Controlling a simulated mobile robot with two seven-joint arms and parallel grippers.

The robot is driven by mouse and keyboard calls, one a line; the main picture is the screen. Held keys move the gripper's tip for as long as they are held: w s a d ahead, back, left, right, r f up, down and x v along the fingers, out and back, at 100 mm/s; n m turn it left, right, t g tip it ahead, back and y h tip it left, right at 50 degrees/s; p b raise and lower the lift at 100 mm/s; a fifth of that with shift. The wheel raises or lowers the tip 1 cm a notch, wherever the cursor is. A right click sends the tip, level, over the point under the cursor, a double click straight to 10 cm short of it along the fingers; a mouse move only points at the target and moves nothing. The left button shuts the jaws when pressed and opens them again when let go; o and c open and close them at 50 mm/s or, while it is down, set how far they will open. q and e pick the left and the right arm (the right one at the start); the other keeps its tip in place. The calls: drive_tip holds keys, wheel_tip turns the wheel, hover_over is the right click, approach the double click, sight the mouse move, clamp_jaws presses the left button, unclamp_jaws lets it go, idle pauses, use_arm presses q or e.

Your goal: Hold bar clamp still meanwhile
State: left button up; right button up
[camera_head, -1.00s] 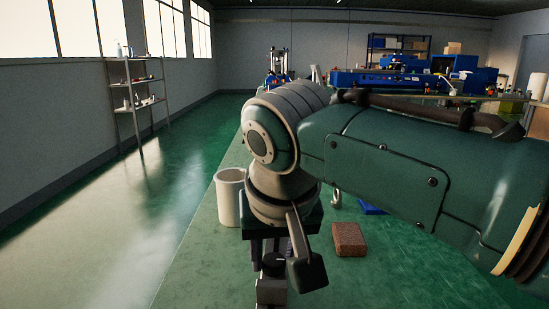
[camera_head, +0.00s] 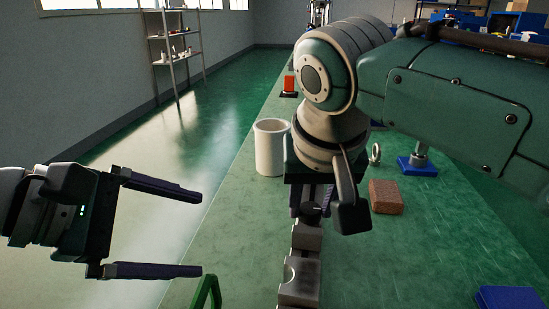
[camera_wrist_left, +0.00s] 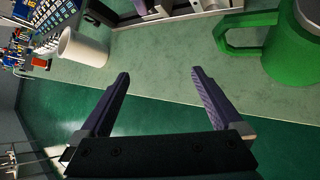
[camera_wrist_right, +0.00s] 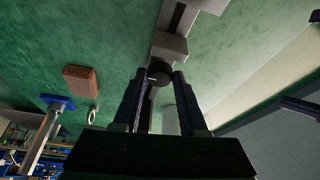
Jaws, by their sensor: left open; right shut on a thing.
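The bar clamp (camera_head: 301,270) is a grey metal bar with blocky jaws, lying along the green bench below my right arm. It also shows in the right wrist view (camera_wrist_right: 170,45), running away from the fingers. My left gripper (camera_head: 200,232) is open and empty, off the bench's left edge and apart from the clamp. In the left wrist view its fingers (camera_wrist_left: 161,74) are spread with nothing between them.
A white cup (camera_head: 271,150) stands behind the clamp. A brown brick (camera_head: 386,197), a metal ring (camera_head: 375,153) and a blue-based stand (camera_head: 417,166) are to its right. A green mug (camera_wrist_left: 290,45) is near my left gripper. A blue object (camera_head: 508,297) lies at lower right.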

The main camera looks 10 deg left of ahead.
sight(307, 216)
use_arm(q)
drive_tip(key=d+r+n+h, duration=0.1)
drive_tip(key=n, duration=0.1)
drive_tip(key=d+n+h, duration=0.1)
drive_tip(key=d, duration=0.1)
drive_tip(key=w+d+r+n+h, duration=0.1)
drive_tip(key=d+n+h, duration=0.1)
drive_tip(key=shift+d+r+n, duration=0.15)
drive_tip(key=shift+r+n, duration=0.15)
drive_tip(key=shift+r, duration=0.05)
drive_tip(key=x, duration=1.2)
drive_tip(key=shift+f, duration=0.1)
drive_tip(key=shift+c, duration=0.2)
clamp_jaws()
drive_tip(key=shift+a, duration=0.2)
drive_tip(key=shift+c, duration=0.3)
unclamp_jaws()
drive_tip(key=shift+w, duration=0.1)
drive_tip(key=shift+o, duration=0.5)
